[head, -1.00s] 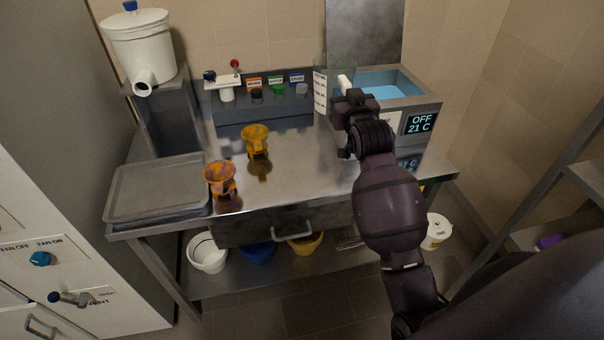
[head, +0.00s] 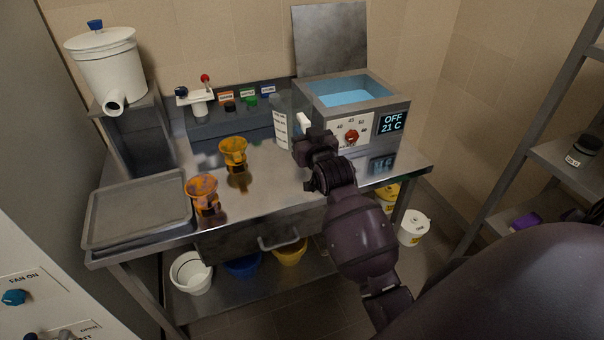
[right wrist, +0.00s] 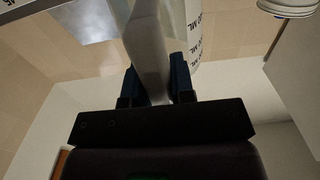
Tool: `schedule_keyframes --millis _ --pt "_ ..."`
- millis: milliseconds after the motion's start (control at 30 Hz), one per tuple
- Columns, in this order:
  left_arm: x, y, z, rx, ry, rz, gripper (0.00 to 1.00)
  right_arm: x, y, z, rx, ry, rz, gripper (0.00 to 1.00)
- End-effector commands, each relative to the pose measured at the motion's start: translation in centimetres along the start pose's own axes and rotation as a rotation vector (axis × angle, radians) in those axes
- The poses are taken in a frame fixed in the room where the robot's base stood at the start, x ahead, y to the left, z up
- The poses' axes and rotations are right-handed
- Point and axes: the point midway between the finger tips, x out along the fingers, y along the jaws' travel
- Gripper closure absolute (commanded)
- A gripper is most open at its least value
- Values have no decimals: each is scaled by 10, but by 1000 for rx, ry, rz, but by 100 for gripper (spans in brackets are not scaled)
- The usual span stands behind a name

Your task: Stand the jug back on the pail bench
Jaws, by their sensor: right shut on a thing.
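The jug (head: 281,128) is a pale, see-through vessel with a printed white scale strip, left of the water bath in the head view. It looks roughly upright. My right gripper (head: 305,138) is shut on its white handle (head: 303,121) and partly hides it. In the right wrist view the fingers (right wrist: 157,82) close around the handle (right wrist: 147,45), with the jug's printed side (right wrist: 199,30) behind. The steel bench (head: 262,187) with pails beneath is under the jug. I cannot tell whether the jug touches its top. My left gripper is out of view.
Two orange-yellow cups (head: 202,190) (head: 233,150) stand left of the jug. A grey tray (head: 140,208) lies at the bench's left. The water bath (head: 385,103) stands at right, a white tank (head: 108,70) at back left. The bench top between cups and bath shows clear room.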

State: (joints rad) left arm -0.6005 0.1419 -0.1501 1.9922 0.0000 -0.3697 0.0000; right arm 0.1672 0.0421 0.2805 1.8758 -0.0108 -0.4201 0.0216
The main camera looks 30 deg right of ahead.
Motion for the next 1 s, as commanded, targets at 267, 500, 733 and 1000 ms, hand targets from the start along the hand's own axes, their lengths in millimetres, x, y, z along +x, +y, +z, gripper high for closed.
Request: schedule_keyframes --millis 267,500,733,1000 --pt "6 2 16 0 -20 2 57 0 0 62 -1 -4 0 100" --pt "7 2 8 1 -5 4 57 0 0 80 0 2 0 100" --pt "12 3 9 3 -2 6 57 0 0 102 0 -2 0 100" --pt "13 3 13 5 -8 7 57 0 0 124 0 1 0 100"
